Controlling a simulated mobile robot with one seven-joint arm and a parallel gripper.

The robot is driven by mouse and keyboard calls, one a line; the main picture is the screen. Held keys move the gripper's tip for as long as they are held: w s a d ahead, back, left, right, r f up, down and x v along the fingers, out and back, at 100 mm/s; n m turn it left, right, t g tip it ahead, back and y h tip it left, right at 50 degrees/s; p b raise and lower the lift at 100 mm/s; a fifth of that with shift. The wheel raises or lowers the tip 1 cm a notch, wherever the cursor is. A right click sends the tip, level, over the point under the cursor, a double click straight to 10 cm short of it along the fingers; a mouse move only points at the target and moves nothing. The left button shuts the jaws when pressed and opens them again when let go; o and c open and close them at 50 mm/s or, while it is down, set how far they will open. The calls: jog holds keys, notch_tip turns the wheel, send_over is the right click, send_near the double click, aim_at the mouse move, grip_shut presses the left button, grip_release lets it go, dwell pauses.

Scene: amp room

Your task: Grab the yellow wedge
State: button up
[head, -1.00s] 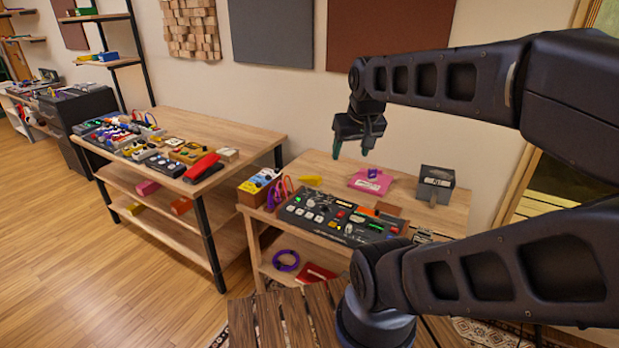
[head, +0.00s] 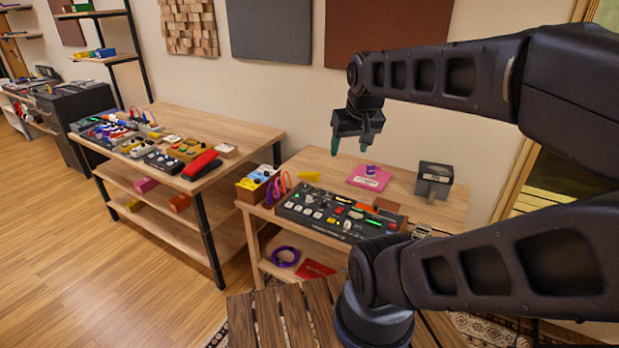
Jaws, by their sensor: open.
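The yellow wedge (head: 309,176) is a small, flat yellow piece on the right wooden table (head: 322,165). It lies toward the back left, behind the mixer panel. My gripper (head: 349,150) points down above the back of this table, to the right of the wedge and apart from it. Its two dark green-tipped fingers are spread, with nothing between them.
A pink board (head: 369,178) with a purple item lies right of the wedge, and a dark box (head: 434,180) stands further right. The mixer panel (head: 340,212) fills the front. Purple and orange cable loops (head: 275,190) stand left of the wedge, beside a wooden box (head: 256,184).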

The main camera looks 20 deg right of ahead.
jog(key=shift+o, duration=0.3)
jog(key=shift+w, duration=0.1)
jog(key=n+g, duration=0.5)
jog(key=n, duration=0.4)
send_over(311, 173)
notch_tip(311, 173, down, 35)
notch_tip(311, 173, down, 10)
jog(key=shift+a+f, duration=0.1)
jog(key=c, duration=1.1)
